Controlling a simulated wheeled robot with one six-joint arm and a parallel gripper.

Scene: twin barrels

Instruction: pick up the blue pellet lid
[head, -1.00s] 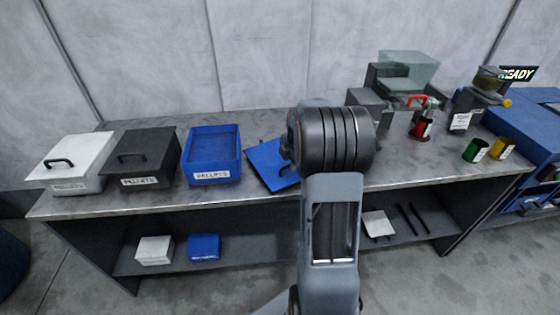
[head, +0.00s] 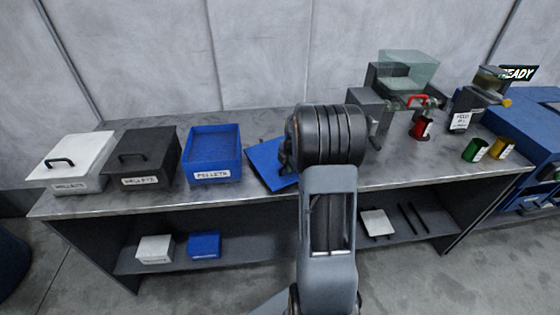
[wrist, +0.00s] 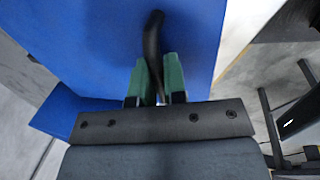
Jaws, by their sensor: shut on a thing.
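The blue pellet lid (head: 264,158) is a flat blue plate at the middle of the bench, to the right of the open blue pellet bin (head: 212,167). My arm covers its right part in the head view. In the wrist view the lid (wrist: 100,45) fills the upper left and middle, with its black handle (wrist: 153,40) standing up. My gripper (wrist: 160,82) has green fingertips on both sides of the handle and is shut on it. I cannot tell whether the lid touches the bench.
A white lidded bin (head: 72,162) and a black lidded bin (head: 145,158) stand at the left of the grey bench (head: 110,197).

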